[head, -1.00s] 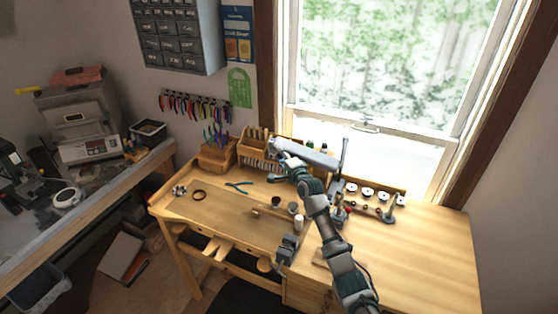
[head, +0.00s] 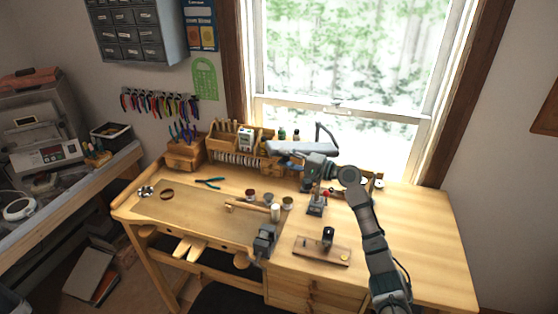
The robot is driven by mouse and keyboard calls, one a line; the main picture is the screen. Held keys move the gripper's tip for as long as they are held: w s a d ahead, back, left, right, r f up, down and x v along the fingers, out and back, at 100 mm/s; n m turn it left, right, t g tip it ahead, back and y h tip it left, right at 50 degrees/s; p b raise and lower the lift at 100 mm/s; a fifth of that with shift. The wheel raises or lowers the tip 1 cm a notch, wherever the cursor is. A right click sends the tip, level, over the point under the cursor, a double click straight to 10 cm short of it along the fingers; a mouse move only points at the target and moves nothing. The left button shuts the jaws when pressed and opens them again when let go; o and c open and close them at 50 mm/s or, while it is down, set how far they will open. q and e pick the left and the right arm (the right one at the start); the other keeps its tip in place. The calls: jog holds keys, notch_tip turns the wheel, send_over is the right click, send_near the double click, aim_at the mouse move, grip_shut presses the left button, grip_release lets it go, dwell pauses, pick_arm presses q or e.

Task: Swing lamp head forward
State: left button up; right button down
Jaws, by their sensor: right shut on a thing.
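The lamp head (head: 296,147) is a long, flat grey bar above the back of the wooden bench, in front of the window. Its thin jointed arm (head: 326,133) rises at its right end. My right gripper (head: 288,161) reaches in from the lower right and is shut at the underside of the lamp head, near its middle. The fingertips are small and partly hidden by the lamp head and my own wrist. My left gripper is not in view.
A wooden tool organizer (head: 228,142) and a plier block (head: 184,155) stand at the back left. Small cups (head: 268,199), a vise (head: 264,241) and an upright tool stand (head: 317,204) are on the bench.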

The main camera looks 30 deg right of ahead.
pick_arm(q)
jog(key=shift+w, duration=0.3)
pick_arm(e)
jog(key=shift+f, duration=0.5)
jog(key=c, duration=1)
grip_release()
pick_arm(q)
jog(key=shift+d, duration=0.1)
pick_arm(e)
jog(key=shift+w+d, duration=0.1)
jog(key=shift+d, duration=0.05)
jog(key=shift+r, duration=0.2)
jog(key=v, duration=1.2)
jog(key=shift+d+f, duration=0.1)
jog(key=shift+d, duration=0.05)
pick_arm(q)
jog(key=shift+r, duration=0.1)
